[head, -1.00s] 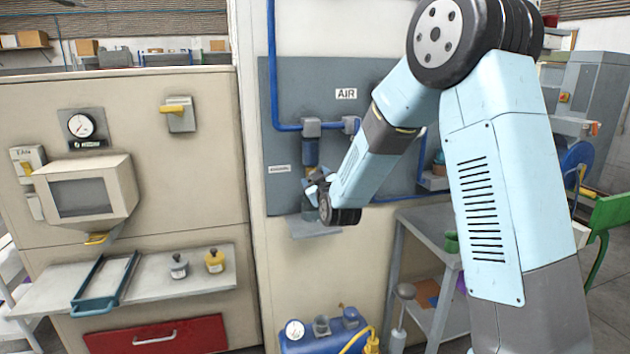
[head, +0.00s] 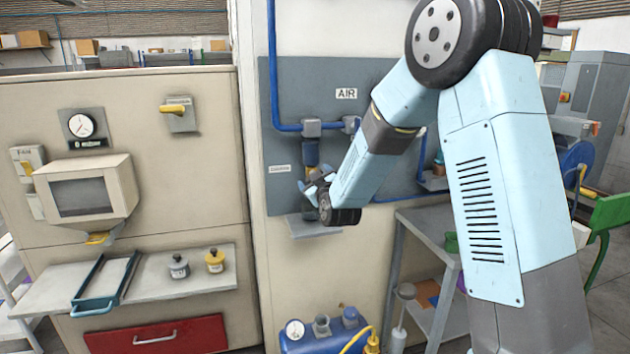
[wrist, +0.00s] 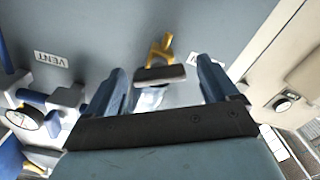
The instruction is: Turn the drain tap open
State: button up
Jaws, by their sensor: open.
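The air unit (head: 310,152) hangs on the grey panel under the blue pipe in the head view. Its lower end is hidden by my gripper (head: 308,184). In the wrist view my gripper (wrist: 164,84) is open, with one finger on each side of a small yellow forked piece (wrist: 162,47) with a dark block (wrist: 160,74) at its near end. This looks like the drain tap. Gaps show between the block and both fingers. I cannot tell how deep it sits between them.
A grey shelf (head: 314,230) juts from the wall just below my gripper. A VENT label (wrist: 52,60) and a round gauge (wrist: 26,117) show at the left in the wrist view. A blue compressor (head: 325,340) stands below. The grey side table (head: 425,222) is to the right.

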jog(key=v, duration=1.3)
jog(key=shift+s, duration=0.35)
jog(key=shift+d, duration=0.15)
